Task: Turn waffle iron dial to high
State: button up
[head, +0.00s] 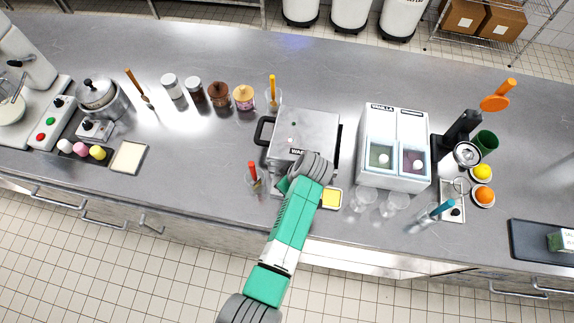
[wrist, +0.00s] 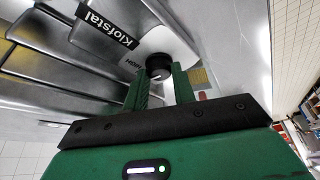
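The waffle iron (head: 310,128) stands closed on the counter, its grey lid facing up and a dark handle on its left. Its black dial (wrist: 158,66) shows in the wrist view on a pale panel with small lettering to its left. My gripper (wrist: 160,86) has its two green fingers apart, one on each side of the dial. The gap is about as wide as the dial, and I cannot tell whether the fingers touch it. The dial's setting is not readable. In the head view my arm hides the dial and most of my gripper (head: 285,186).
A glass with a red-handled tool (head: 254,177) stands left of my arm. A small yellow-filled tray (head: 331,197) lies close on the right, then clear glasses (head: 363,200) and the white ice-cream unit (head: 394,145). Jars stand behind left. The counter's front edge runs beneath my arm.

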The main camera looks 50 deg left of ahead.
jog(key=shift+c, duration=1)
jog(key=m+p, duration=0.1)
jog(key=m+t+p, duration=0.1)
jog(key=m, duration=0.1)
jog(key=shift+s+r, duration=0.15)
jog(key=shift+s, duration=0.05)
jog(key=m+t+p, duration=0.1)
jog(key=m, duration=0.1)
jog(key=m+t+p, duration=0.1)
jog(key=m, duration=0.2)
jog(key=shift+s+a+m+h, duration=0.1)
jog(key=shift+s+m+h, duration=0.05)
jog(key=shift+m+h, duration=0.2)
jog(key=shift+m+p, duration=0.25)
jog(key=shift+p, duration=0.05)
jog(key=o, duration=1)
